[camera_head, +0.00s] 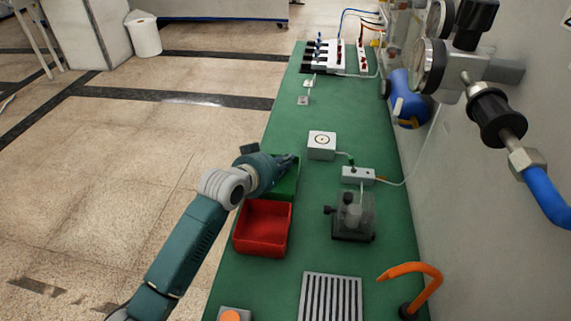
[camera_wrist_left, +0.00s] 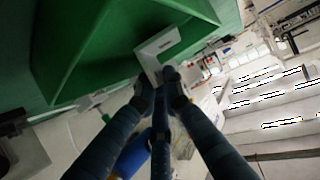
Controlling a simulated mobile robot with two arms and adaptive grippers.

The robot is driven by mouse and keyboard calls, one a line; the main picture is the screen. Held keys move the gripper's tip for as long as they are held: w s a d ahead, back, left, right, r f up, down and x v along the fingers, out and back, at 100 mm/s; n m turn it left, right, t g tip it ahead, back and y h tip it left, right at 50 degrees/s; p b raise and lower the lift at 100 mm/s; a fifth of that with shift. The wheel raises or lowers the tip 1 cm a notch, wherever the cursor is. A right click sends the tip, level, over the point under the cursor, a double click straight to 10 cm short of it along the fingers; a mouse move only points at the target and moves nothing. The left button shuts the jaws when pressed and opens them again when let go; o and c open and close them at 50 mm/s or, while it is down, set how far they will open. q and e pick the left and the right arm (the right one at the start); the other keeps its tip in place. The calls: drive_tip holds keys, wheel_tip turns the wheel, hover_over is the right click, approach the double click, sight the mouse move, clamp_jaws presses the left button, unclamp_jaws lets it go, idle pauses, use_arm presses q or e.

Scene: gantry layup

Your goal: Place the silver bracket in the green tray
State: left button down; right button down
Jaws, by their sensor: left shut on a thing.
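The green tray (camera_head: 288,186) lies on the bench's left side, partly hidden behind my left arm. My left gripper (camera_head: 287,161) is over this tray in the head view. In the left wrist view, the gripper (camera_wrist_left: 160,84) is shut on a pale, angled piece that looks like the silver bracket (camera_wrist_left: 156,46). The bracket sticks out past the fingertips in front of the green tray (camera_wrist_left: 75,65), which fills the upper left. Whether it touches the tray I cannot tell. In the head view I cannot make out the held bracket. My right gripper is not in view.
A red tray (camera_head: 263,202) stands nearer me, next to the green tray. A white box (camera_head: 321,147), a clear-sided device (camera_head: 354,216) and a slotted metal plate (camera_head: 331,297) are to the right. Two small pale pieces (camera_head: 303,100) lie farther back. The bench between them is mostly clear.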

use_arm(q)
drive_tip(key=shift+f, duration=0.7)
drive_tip(key=c, duration=1.9)
unclamp_jaws()
drive_tip(key=shift+f, duration=0.1)
drive_tip(key=shift+o, duration=0.2)
drive_tip(key=v, duration=1.2)
